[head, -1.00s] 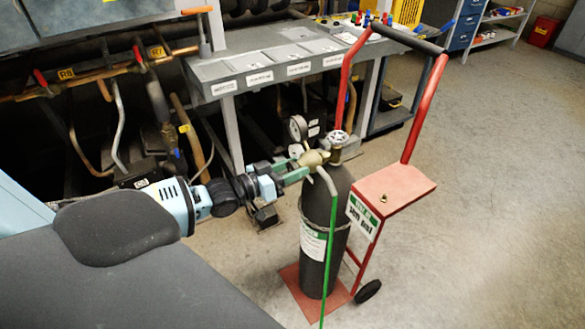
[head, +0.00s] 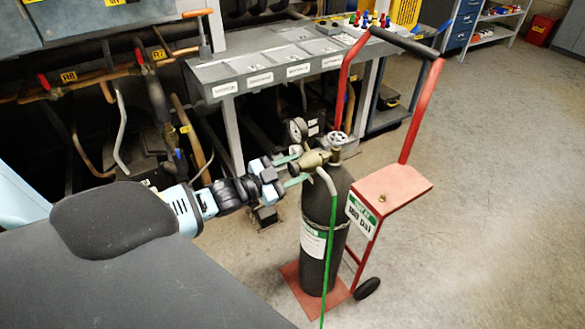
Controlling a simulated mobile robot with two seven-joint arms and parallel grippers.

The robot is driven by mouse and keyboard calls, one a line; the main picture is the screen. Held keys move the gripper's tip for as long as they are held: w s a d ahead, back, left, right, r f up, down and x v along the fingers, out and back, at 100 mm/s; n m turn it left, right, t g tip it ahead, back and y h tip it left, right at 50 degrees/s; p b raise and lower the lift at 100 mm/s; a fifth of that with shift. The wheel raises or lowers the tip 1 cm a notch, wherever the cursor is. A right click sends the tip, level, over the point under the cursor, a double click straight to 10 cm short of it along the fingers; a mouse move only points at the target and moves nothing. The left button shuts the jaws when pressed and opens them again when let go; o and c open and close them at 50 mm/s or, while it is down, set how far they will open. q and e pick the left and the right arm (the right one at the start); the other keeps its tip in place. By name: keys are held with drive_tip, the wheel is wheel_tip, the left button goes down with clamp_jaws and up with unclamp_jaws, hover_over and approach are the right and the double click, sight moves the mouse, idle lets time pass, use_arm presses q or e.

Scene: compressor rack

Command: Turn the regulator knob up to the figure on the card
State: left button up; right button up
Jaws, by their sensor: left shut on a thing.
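The brass regulator (head: 314,160) sits at the top of a dark gas cylinder (head: 315,215), with a round gauge (head: 297,130) above it; the gauge reading is too small to tell. My left gripper (head: 291,171) reaches in from the left and is shut on the regulator knob, which its fingers mostly hide. A white and green card (head: 362,217) hangs on the red hand cart (head: 392,188); it reads a figure in psi that I cannot make out surely. My right gripper is not in view.
A grey bench (head: 240,85) with labelled bins stands behind. Copper pipes (head: 110,72) run at the left.

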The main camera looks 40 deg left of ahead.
use_arm(q)
drive_tip(key=m, duration=0.4)
drive_tip(key=shift+m, duration=0.3)
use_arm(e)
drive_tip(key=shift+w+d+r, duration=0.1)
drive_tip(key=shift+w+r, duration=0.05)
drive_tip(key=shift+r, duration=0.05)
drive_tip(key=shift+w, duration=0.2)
use_arm(q)
drive_tip(key=o, duration=1)
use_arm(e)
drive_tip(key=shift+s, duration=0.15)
